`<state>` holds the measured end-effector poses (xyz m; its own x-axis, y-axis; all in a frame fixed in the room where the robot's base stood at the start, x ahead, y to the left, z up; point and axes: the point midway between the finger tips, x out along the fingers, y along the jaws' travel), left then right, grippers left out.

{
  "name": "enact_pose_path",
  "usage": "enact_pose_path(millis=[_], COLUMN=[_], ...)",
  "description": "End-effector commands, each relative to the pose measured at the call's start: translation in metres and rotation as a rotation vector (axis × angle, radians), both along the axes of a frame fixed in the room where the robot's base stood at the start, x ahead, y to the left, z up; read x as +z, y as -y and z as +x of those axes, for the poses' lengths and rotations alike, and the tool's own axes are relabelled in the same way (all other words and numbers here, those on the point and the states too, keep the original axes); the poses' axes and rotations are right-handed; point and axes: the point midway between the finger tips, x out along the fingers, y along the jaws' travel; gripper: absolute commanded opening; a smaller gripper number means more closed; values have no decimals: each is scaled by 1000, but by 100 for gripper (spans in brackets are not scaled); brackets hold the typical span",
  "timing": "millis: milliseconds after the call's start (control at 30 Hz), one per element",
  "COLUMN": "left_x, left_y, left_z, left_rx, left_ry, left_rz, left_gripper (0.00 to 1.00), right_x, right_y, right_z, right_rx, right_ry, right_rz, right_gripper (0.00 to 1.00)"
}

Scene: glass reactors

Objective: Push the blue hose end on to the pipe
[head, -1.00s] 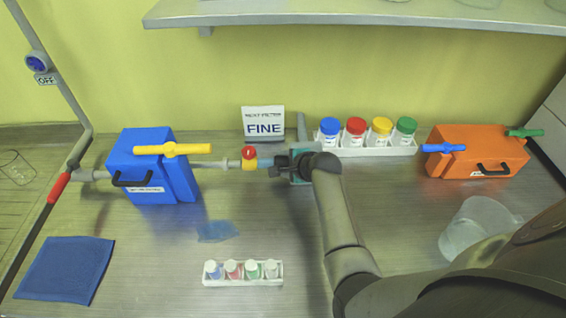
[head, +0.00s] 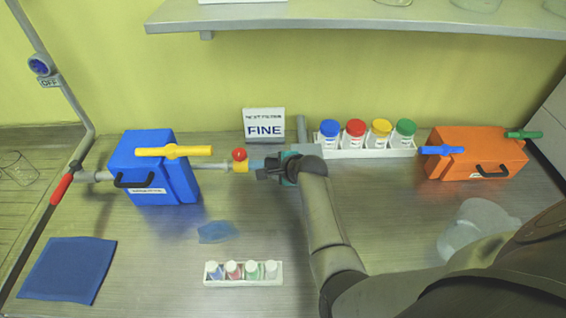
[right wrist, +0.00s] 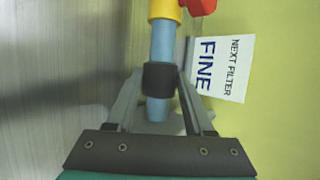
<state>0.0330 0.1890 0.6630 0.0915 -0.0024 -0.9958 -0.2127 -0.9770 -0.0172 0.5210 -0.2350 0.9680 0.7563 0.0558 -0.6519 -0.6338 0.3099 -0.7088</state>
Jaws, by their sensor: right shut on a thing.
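The grey pipe (head: 217,168) comes out of the right side of the blue box (head: 160,183). Its right end meets a yellow fitting with a red knob (head: 240,164). Any overlap inside is hidden. The light blue hose end (head: 256,164) joins the fitting's right side. My right gripper (head: 268,171) is shut on it just right of the fitting. In the right wrist view, the blue hose (right wrist: 160,50) runs straight between my fingers (right wrist: 158,78) up to the yellow fitting (right wrist: 165,9). A dark band crosses it at the fingertips. My left gripper is not in view.
A FINE sign (head: 264,126) and a rack of colored-cap jars (head: 365,152) stand behind my gripper. A vial rack (head: 243,281), blue cloth (head: 66,270) and orange box (head: 478,158) are on the bench. A shelf (head: 360,18) hangs above.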

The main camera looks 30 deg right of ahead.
Motion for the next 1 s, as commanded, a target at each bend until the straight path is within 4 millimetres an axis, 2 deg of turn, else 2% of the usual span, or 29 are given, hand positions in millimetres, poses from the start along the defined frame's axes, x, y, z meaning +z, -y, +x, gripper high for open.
enact_pose_path(millis=[33,100,400,433,667,1000], left_x=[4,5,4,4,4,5], left_y=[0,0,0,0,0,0], left_z=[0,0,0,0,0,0], left_rx=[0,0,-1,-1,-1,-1], left_ry=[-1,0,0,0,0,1], left_rz=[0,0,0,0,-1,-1], left_gripper=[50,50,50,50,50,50], right_x=[1,0,0,0,0,2], right_y=[-9,-15,-18,-18,-16,-15], right_z=[3,5,6,6,6,6], right_rx=[3,4,8,9,6,5], right_ry=[-4,-4,-2,-2,-1,0], right_rz=[8,7,7,6,4,2], right_gripper=[0,0,0,56,82,83])
